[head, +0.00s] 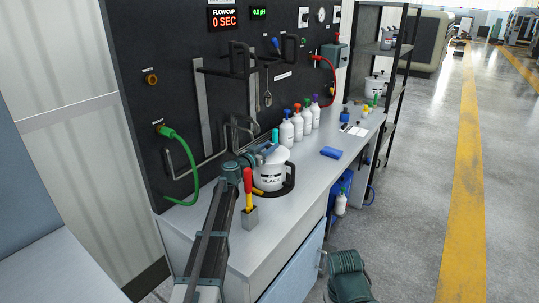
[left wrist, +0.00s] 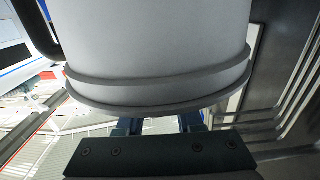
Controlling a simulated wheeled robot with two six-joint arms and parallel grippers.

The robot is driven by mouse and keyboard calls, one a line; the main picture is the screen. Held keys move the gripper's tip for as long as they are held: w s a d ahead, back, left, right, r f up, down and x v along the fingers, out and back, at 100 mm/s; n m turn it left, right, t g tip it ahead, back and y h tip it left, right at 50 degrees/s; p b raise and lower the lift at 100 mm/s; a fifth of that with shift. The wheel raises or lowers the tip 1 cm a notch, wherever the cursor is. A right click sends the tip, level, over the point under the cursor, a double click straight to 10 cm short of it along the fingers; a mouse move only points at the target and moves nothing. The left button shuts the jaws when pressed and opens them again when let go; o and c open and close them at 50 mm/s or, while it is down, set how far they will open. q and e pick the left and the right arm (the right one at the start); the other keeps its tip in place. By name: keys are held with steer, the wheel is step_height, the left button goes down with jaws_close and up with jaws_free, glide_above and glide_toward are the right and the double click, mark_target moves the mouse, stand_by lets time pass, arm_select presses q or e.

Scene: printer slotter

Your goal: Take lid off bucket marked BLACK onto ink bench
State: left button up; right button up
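The white bucket marked BLACK (head: 271,182) stands upright on the grey ink bench (head: 262,238), with its dark handle at the side. Its pale lid (head: 272,156) is on top. My left gripper (head: 264,154) is at the top of the bucket, at the lid. In the left wrist view the white bucket with its ridged rim (left wrist: 160,90) fills the upper middle. Two blue fingers (left wrist: 162,123) stand apart below it, their tips hidden behind the rim, so their hold on the lid cannot be told.
Several white bottles (head: 297,125) line the back of the bench. A blue block (head: 331,152) lies to the right. Bare bench top is free between them.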

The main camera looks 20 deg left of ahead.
arm_select(q)
jaws_close()
steer(key=shift+r, duration=0.15)
steer(key=shift+r+p, duration=0.55)
steer(key=shift+p, duration=0.15)
steer(key=v, duration=1.3)
step_height(320, 180, up, 14)
steer(key=p, duration=1.3)
steer(key=shift+f+p, duration=0.15)
steer(key=shift+p, duration=0.15)
